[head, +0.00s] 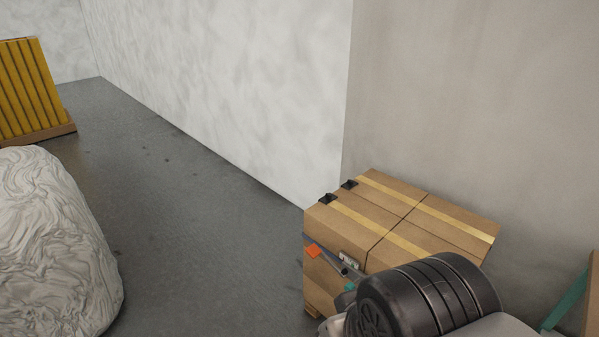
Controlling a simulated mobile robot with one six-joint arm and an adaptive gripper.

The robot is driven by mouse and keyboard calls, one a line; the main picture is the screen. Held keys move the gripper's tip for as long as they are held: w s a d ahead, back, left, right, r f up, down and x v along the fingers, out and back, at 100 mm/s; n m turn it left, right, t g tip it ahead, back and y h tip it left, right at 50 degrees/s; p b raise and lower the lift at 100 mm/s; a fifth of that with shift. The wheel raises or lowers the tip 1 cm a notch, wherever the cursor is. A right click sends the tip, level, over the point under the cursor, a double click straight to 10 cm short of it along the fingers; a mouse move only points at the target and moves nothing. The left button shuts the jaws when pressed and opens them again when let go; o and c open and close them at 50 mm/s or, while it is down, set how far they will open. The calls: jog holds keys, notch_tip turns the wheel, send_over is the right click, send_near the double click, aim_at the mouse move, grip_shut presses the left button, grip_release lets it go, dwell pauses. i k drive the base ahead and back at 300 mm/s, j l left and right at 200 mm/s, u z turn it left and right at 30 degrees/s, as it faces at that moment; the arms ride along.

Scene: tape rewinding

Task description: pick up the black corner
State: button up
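Two small black corners sit on the far left edge of the top of a cardboard box stack. One black corner (327,199) is nearer, and the other black corner (349,184) is farther back. My arm's dark, rounded joint covers the lower front of the boxes. My gripper is mostly hidden beside that joint; its fingertips cannot be made out. Small parts with orange and teal patches show in front of the boxes, too small to identify surely. Both corners are clear of my arm.
The cardboard boxes (452,216) stand on a wooden pallet against the grey wall. A wrapped white bulky load (50,250) is at the left, and a yellow ribbed stack (25,90) is behind it. The grey floor (200,220) between is free. A teal-edged object (566,300) is at the right.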

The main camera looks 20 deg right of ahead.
aim_at(328, 197)
jog(key=i+z, duration=0.1)
jog(key=i, duration=0.45)
jog(key=i+j+z, duration=0.15)
jog(key=i, duration=0.45)
jog(key=i+j+z, duration=0.1)
jog(key=i, duration=0.45)
jog(key=i+j+z, duration=0.1)
jog(key=i+j, duration=0.15)
jog(key=i, duration=0.3)
